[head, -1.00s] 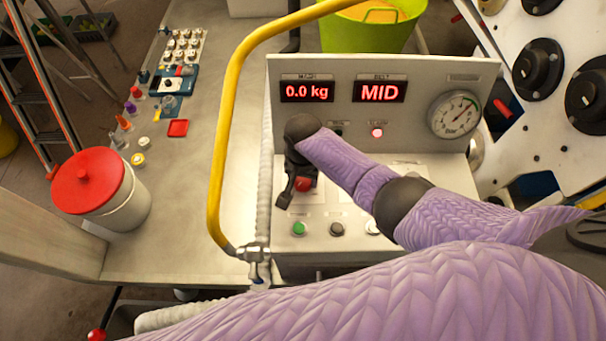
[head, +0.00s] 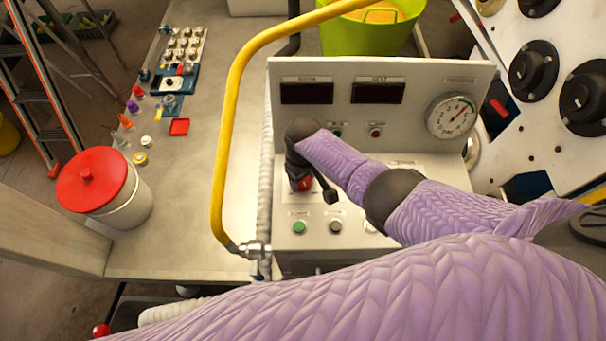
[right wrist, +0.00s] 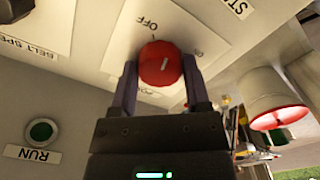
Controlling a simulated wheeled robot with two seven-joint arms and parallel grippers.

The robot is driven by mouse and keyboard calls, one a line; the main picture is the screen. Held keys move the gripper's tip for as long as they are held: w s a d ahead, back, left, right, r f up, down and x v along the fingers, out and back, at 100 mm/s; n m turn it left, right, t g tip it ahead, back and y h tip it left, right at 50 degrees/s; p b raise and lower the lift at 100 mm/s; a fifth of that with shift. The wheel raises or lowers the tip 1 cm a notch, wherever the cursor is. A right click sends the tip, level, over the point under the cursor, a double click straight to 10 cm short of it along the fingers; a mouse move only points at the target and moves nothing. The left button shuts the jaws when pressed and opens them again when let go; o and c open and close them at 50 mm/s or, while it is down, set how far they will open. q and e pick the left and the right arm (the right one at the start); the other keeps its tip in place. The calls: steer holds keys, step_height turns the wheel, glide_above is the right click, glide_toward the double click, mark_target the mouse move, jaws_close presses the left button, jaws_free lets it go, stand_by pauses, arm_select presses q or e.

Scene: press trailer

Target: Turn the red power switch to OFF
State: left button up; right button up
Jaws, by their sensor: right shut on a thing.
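The red power switch (right wrist: 160,66) is a round knob with a pale pointer mark, on a light plate lettered OFF in the right wrist view. My right gripper (right wrist: 160,84) is shut on the knob, one finger on each side. The knob's mark is tilted off vertical, and the gripper partly covers the plate's lettering. In the head view the red switch (head: 304,184) shows small beneath my right gripper (head: 311,188). Both displays, the left one (head: 307,93) and the right one (head: 380,92), are dark. My left gripper is not in view.
A green button (head: 299,227) and a dark button (head: 335,227) sit on the panel in front of the switch. A yellow rail (head: 224,130) curves up left of the panel. A white tub with a red lid (head: 90,180) stands on the bench at left.

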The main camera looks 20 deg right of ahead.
steer(key=n, duration=0.5)
steer(key=shift+n, duration=0.3)
stand_by(0.4)
steer(key=o, duration=1.3)
step_height(320, 180, up, 9)
steer(key=p, duration=0.4)
steer(key=shift+r, duration=0.5)
